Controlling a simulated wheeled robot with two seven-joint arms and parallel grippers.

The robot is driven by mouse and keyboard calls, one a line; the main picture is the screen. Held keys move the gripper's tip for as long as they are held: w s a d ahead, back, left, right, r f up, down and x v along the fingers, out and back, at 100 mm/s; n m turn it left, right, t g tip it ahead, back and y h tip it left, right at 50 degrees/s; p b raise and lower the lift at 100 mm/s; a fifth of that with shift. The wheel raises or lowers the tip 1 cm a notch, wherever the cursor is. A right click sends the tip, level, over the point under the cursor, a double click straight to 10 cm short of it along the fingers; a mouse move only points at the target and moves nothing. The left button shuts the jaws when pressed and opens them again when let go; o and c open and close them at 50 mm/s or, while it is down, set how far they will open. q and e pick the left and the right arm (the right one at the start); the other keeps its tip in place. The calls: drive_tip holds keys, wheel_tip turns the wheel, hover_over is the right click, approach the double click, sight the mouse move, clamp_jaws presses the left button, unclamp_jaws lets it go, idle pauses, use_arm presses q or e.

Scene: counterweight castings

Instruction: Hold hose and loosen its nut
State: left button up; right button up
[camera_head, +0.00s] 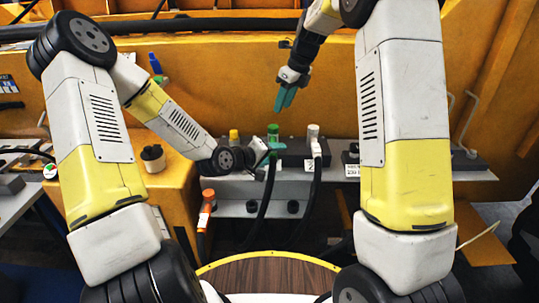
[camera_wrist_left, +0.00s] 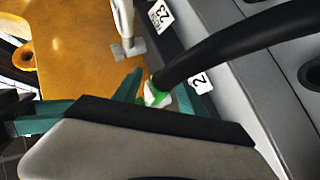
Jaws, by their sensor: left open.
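A black hose (camera_head: 266,190) with a green fitting (camera_head: 273,132) at its top hangs in front of the shelf. In the left wrist view the hose (camera_wrist_left: 215,50) runs to the upper right from a green and white end (camera_wrist_left: 155,95). My left gripper (camera_head: 268,151) has its teal fingers at the hose's upper end. Its fingers are open beside the green end in the left wrist view; contact cannot be told. My right gripper (camera_head: 285,98) points down above the green fitting, apart from it, with nothing visible in it. Its finger gap is unclear.
A second hose (camera_head: 312,190) with a white fitting (camera_head: 316,148) hangs close on the right. Dark blocks and number labels line the grey shelf (camera_head: 455,174). A black-topped pot (camera_head: 153,157) sits on the orange casting.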

sight(273, 126)
use_arm(q)
clamp_jaws()
idle(1.4)
use_arm(e)
drive_tip(key=o, duration=0.5)
drive_tip(key=shift+c, duration=0.2)
drive_tip(key=w+a+r+n+g+h, duration=0.2)
drive_tip(key=w+a+r+n+h, duration=0.1)
drive_tip(key=n, duration=1)
drive_tip(key=f, duration=1.2)
drive_tip(key=shift+s+a, duration=0.15)
drive_tip(key=shift+s, duration=0.15)
